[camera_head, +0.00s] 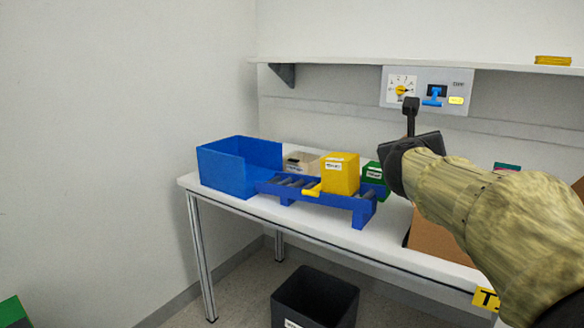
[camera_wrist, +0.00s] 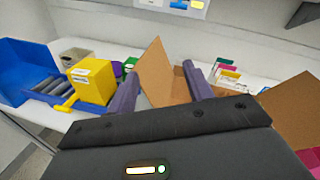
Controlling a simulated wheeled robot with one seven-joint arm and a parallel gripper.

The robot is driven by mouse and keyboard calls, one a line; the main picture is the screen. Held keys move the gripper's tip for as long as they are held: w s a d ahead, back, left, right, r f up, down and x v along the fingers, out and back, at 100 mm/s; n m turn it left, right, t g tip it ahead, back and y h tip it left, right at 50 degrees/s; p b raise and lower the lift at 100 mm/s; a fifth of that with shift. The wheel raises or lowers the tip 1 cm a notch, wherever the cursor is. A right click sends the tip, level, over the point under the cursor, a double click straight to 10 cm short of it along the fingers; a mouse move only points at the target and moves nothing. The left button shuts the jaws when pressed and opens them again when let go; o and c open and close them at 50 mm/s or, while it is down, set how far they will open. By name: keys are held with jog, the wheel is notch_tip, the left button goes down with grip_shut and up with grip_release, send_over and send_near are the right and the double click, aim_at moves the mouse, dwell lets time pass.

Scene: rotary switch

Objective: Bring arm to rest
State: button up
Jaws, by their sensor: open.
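My gripper (camera_wrist: 160,92) is open and empty in the wrist view, its two dark fingers apart above the table. In the head view my gripper (camera_head: 411,112) shows at the end of my arm, in front of the wall below the switch panel. The grey switch panel (camera_head: 420,104) is on the wall under the shelf. It carries a rotary switch (camera_head: 402,90) with a yellow knob on a white dial, a blue lever (camera_head: 433,96) and a yellow label. The panel's lower edge also shows at the top of the wrist view (camera_wrist: 196,10).
An open cardboard box (camera_wrist: 152,70) stands below my gripper. A shelf (camera_head: 330,66) runs above; a black bin (camera_head: 314,300) is on the floor.

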jog(key=s+a+f+n+g+y, duration=0.2)
jog(key=a+f+n, duration=0.1)
jog(key=f+n, duration=0.45)
jog(key=s+a+f+n+g+y, duration=0.1)
jog(key=a+f+n+y, duration=0.1)
jog(key=f+n, duration=0.5)
jog(key=s+a+f+n+g+y, duration=0.2)
jog(key=a+f+n, duration=0.1)
jog(key=f+n, duration=0.4)
jog(key=s+a+f+n+g, duration=0.1)
jog(key=s+f+n+g, duration=0.7)
jog(key=s+f+n, duration=0.85)
notch_tip(320, 180, up, 35)
jog(key=s+m+p, duration=0.1)
jog(key=s+p, duration=0.1)
jog(key=p, duration=3.5)
jog(key=shift+s+r+m+p, duration=0.15)
jog(key=shift+s+m+p, duration=0.15)
jog(key=shift+p, duration=0.1)
jog(key=shift+d, duration=0.1)
